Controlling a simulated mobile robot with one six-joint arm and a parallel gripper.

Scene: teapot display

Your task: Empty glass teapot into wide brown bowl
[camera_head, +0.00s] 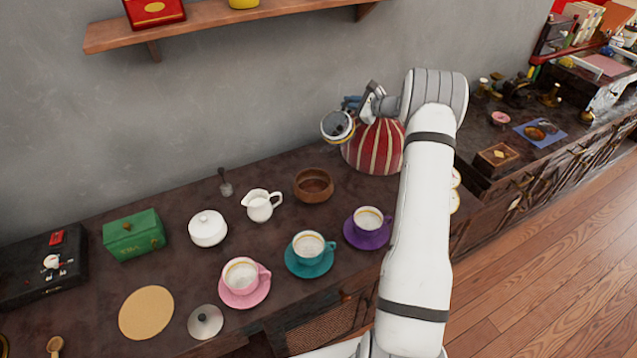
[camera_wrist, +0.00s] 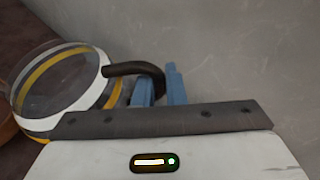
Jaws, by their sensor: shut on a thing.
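The glass teapot (camera_head: 338,126) has yellow and white bands and is held up off the counter, above and a little right of the wide brown bowl. My gripper (camera_head: 352,103) is shut on its dark handle. In the wrist view the glass teapot (camera_wrist: 62,85) looks tilted, and the blue fingers of my gripper (camera_wrist: 158,88) close on the handle (camera_wrist: 135,68). I cannot tell what is in the teapot. The wide brown bowl (camera_head: 313,195) stands upright on the counter; its inside looks brown, with no clear contents. A brown edge, probably the bowl, shows at the wrist view's left.
A red striped tea cosy (camera_head: 375,150) stands beneath my wrist, right of the bowl. A white jug (camera_head: 261,206), white sugar bowl (camera_head: 207,229) and three cups on saucers stand nearby. A round lid (camera_head: 205,322) lies at the counter's front. A shelf (camera_head: 210,24) hangs above left.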

